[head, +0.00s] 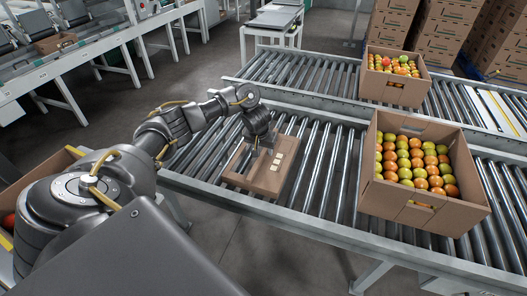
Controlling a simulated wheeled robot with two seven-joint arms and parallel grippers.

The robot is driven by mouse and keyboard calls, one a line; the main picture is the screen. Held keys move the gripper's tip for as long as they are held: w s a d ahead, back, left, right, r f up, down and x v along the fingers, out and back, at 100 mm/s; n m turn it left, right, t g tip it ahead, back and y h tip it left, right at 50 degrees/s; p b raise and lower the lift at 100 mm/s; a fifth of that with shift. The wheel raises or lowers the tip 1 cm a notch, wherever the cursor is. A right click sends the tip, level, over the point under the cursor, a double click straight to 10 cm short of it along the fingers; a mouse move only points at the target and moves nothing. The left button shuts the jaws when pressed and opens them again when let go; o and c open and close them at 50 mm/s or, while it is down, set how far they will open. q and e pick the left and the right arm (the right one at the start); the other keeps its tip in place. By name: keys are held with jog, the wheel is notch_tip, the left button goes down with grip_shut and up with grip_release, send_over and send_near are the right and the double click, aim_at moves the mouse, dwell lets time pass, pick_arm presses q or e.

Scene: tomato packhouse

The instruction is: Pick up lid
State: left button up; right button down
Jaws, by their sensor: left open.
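The lid (258,173) looks like a flat brown cardboard piece with several small pale labels on top. It lies on the near roller conveyor, left of the large tomato box. My left gripper (257,150) is over the lid's far part, pointing down and open. Its fingertips are small and dark, and I cannot tell whether they touch the lid. A large open cardboard box (406,213) full of red, orange and green tomatoes stands on the same conveyor to the right. My right gripper is not in view.
A second open tomato box (393,88) stands on the far roller conveyor (300,72). Bare rollers lie between the lid and the near box. Stacked cartons (447,40) stand at the back right. A small table (273,20) stands behind the conveyors.

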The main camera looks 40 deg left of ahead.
aim_at(265, 150)
pick_arm(q)
jog(key=shift+w+f, duration=0.15)
jog(key=shift+f, duration=0.3)
grip_shut()
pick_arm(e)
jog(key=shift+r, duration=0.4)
pick_arm(q)
jog(key=shift+r, duration=0.1)
